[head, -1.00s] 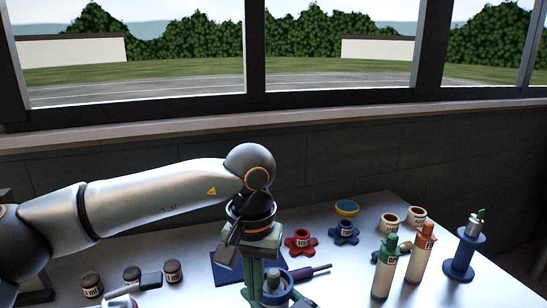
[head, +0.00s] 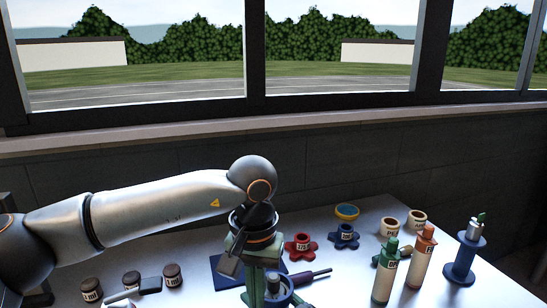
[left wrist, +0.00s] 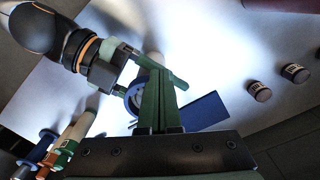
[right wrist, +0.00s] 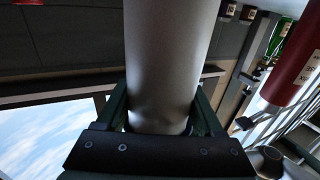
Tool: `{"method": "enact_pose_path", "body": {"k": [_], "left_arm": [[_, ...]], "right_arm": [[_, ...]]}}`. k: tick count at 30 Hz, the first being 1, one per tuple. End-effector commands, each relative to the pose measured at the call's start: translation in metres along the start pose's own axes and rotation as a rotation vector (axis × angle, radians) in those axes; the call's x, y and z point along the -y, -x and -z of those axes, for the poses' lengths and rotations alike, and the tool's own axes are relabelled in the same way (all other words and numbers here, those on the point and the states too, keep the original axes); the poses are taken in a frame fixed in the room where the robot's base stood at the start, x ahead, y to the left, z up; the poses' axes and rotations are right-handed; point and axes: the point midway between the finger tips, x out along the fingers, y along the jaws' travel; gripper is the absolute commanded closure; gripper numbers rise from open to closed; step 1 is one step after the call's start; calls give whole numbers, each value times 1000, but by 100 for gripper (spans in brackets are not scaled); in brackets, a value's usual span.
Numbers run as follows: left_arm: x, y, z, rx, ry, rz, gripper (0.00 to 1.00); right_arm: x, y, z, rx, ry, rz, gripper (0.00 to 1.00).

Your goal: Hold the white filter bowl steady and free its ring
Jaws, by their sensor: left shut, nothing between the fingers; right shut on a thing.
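My left gripper (head: 257,288) points down near the front of the table. Its green fingers are closed together and empty in the left wrist view (left wrist: 160,90). A blue ring (head: 280,291) with a grey part inside is right beside its fingers; it also shows in the left wrist view (left wrist: 131,97), partly hidden. My right gripper (right wrist: 165,115) is shut on a thick pale cylinder (right wrist: 170,50), which looks like the white filter bowl. In the left wrist view the right gripper (left wrist: 150,68) reaches across from the upper left, with a white part (left wrist: 155,57) at its fingers.
A blue mat (head: 222,269) lies under the work spot. A dark red handled tool (head: 308,276), red knob (head: 299,245) and blue knob (head: 344,236) are right. Bottles (head: 419,260) and a blue stand (head: 464,262) stand farther right.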

Motion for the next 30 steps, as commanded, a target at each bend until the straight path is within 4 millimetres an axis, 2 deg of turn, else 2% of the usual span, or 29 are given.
{"method": "enact_pose_path", "body": {"k": [16, 30], "left_arm": [[-4, 0, 3, -3, 0, -1, 100], [-18, 0, -1, -2, -2, -3, 100]], "right_arm": [[1, 0, -1, 1, 2, 1, 100], [2, 0, -1, 1, 1, 3, 100]]}}
